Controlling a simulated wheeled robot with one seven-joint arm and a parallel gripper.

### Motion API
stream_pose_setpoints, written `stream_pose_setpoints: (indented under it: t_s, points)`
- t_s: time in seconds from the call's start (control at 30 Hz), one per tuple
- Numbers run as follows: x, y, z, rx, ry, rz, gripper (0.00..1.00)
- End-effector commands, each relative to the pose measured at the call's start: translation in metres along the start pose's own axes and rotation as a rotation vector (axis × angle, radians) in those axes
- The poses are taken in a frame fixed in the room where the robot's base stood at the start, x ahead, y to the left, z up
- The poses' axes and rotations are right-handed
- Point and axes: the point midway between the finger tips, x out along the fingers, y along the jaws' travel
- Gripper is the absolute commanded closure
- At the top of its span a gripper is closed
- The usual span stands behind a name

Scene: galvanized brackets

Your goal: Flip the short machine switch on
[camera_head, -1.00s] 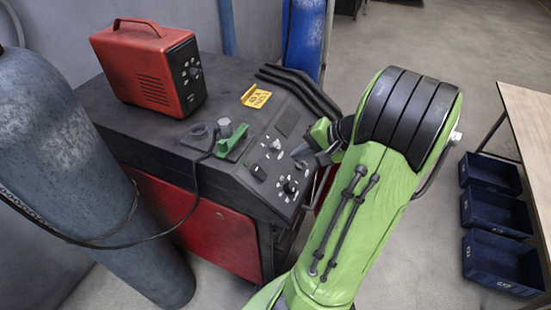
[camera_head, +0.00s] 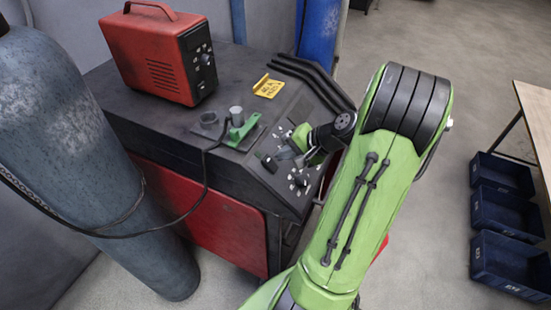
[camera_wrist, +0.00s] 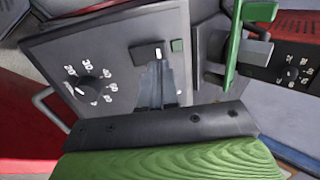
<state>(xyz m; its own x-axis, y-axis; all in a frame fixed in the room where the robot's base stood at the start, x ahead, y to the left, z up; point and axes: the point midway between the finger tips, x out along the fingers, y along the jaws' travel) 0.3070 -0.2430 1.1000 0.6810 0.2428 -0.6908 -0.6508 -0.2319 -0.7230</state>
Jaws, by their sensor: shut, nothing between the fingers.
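The machine (camera_head: 150,130) is a dark cabinet with red sides and a sloping control panel. A black switch (camera_head: 268,162) with a small green square beside it sits on the panel. In the wrist view the switch (camera_wrist: 147,53) is a black rectangle with a white mark, left of the green square (camera_wrist: 177,45). My gripper (camera_head: 282,155) is shut and empty, low over the panel. In the wrist view its grey fingertips (camera_wrist: 157,68) point at the switch's lower edge; I cannot tell whether they touch it. The switch's position is unclear.
A numbered dial (camera_wrist: 89,84) is left of my fingers. A green lever (camera_wrist: 235,45) stands to their right. A red box (camera_head: 160,55) and yellow sign (camera_head: 267,87) are on top. A gas cylinder (camera_head: 90,150) stands left. Blue bins (camera_head: 505,262) lie right.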

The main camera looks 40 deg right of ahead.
Motion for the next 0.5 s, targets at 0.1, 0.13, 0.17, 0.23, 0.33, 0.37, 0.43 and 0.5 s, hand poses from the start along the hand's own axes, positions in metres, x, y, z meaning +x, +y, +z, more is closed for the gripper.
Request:
stream_pose_setpoints:
  t_s: [0.1, 0.13, 0.17, 0.23, 0.33, 0.37, 0.43, 0.5]
  points:
    - [0.022, 0.001, 0.001, -0.001, -0.004, 0.000, 1.00]
    - [0.026, 0.001, 0.001, 0.000, -0.003, 0.000, 1.00]
    - [0.030, 0.000, 0.001, -0.001, -0.004, 0.000, 1.00]
    - [0.035, 0.000, 0.000, -0.001, -0.001, 0.000, 1.00]
    - [0.038, 0.000, 0.000, 0.000, 0.000, 0.001, 1.00]
    - [0.038, 0.000, 0.000, 0.000, 0.000, 0.001, 1.00]
    - [0.038, 0.000, 0.000, 0.000, 0.000, 0.001, 1.00]
    - [0.038, 0.000, 0.000, 0.000, 0.000, 0.001, 1.00]
